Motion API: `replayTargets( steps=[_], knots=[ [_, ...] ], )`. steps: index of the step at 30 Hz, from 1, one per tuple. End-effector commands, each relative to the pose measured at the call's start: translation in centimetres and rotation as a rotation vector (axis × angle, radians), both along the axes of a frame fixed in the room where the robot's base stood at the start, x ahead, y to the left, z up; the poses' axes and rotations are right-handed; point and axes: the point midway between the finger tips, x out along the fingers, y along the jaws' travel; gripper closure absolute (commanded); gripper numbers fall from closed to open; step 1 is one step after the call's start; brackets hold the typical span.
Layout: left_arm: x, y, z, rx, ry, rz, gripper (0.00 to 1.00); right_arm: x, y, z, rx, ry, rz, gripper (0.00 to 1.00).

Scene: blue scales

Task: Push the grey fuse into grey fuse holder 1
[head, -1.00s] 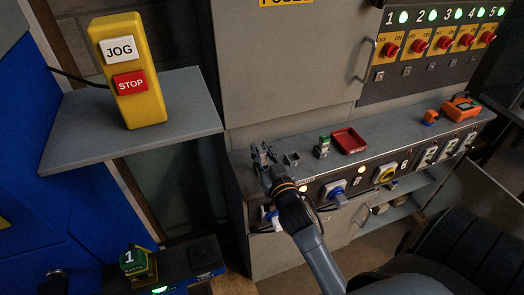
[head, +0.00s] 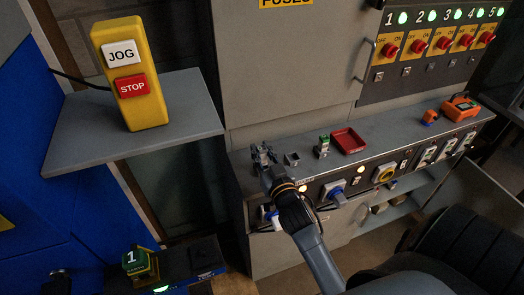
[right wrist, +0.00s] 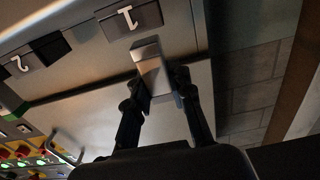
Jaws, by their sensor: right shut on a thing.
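My right gripper (right wrist: 160,84) is shut on the grey fuse (right wrist: 150,60), a pale block between its two dark fingers. In the right wrist view the fuse lies right by the dark holder marked 1 (right wrist: 130,20); I cannot tell whether it is inside it. The holder marked 2 (right wrist: 40,46) is to its left, and it shows as a small grey box in the head view (head: 292,159). In the head view my right gripper (head: 263,153) is at the left end of the bench top and covers holder 1. My left gripper is not in view.
On the bench top (head: 395,132), right of the gripper, stand a green-topped piece (head: 322,147), a red tray (head: 348,140) and an orange device (head: 461,107). A cabinet (head: 290,65) rises behind. A yellow JOG/STOP box (head: 130,75) stands on the shelf (head: 75,140) at left.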

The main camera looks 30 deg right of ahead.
Motion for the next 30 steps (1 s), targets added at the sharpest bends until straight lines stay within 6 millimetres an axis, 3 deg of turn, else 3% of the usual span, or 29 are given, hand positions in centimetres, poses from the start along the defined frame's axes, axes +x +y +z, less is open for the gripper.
replayTargets(
  steps=[30],
  knots=[
    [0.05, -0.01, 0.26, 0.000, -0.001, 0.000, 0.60, 0.00, 0.01, -0.27, 0.001, 0.001, 0.000, 1.00]
  ],
)
